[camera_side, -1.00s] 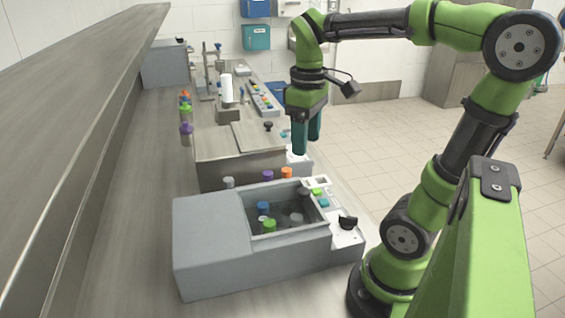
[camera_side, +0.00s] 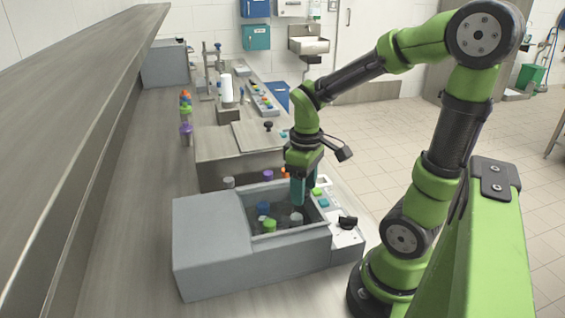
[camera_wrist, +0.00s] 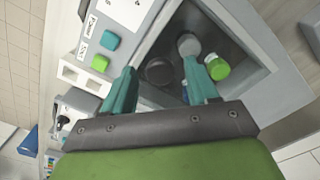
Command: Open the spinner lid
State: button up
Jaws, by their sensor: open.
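My gripper (camera_side: 301,199) points down at the back right edge of the open bay of a grey machine (camera_side: 215,240). Its teal fingers are spread in the wrist view (camera_wrist: 162,82), with nothing held between them. A dark round cap (camera_wrist: 158,70) shows below, between the fingers. Capped vessels stand in the bay, including a green one (camera_side: 269,226) and a grey one (camera_side: 296,219). Behind is a box-shaped unit (camera_side: 235,170) with a flat plate on top (camera_side: 260,136). I cannot tell which part is the spinner lid.
A white panel with a green button (camera_wrist: 100,63), a teal button (camera_wrist: 110,40) and a black knob (camera_side: 348,222) lies beside the bay. Purple (camera_side: 268,174) and orange (camera_side: 285,172) caps stand between the machines. A steel shelf (camera_side: 70,90) runs along the left.

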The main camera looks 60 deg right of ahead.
grip_shut()
jog(key=w+a, duration=1)
jog(key=shift+w+a+r, duration=0.1)
jog(key=shift+w, duration=0.1)
grip_release()
jog(key=shift+s, duration=0.1)
notch_tip(320, 180, up, 17)
dwell(0.4)
